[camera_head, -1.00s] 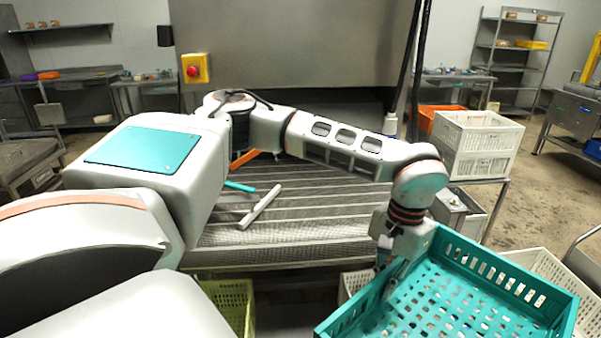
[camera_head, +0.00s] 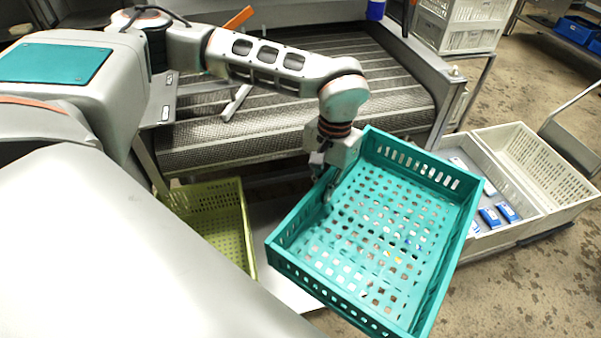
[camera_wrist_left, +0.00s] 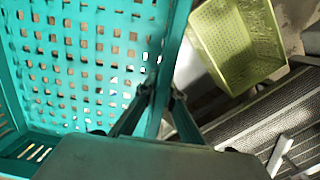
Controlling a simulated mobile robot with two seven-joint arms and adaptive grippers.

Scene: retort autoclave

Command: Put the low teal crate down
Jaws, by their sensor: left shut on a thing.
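The low teal crate (camera_head: 385,225) is in the middle right of the head view, held up in the air and turned at an angle, with its perforated floor showing empty. My left gripper (camera_head: 328,190) is shut on its left wall, near the far corner. In the left wrist view the teal crate (camera_wrist_left: 75,60) fills the left side, and the fingers of my left gripper (camera_wrist_left: 155,95) sit on either side of its wall. My right gripper is not in view.
A yellow-green crate (camera_head: 243,225) stands lower, left of the teal crate. White crates (camera_head: 545,165) stand at the right, one with blue and white packs (camera_head: 490,217). A slatted conveyor bed (camera_head: 290,125) lies behind. Stacked white crates (camera_head: 458,35) stand at the back right.

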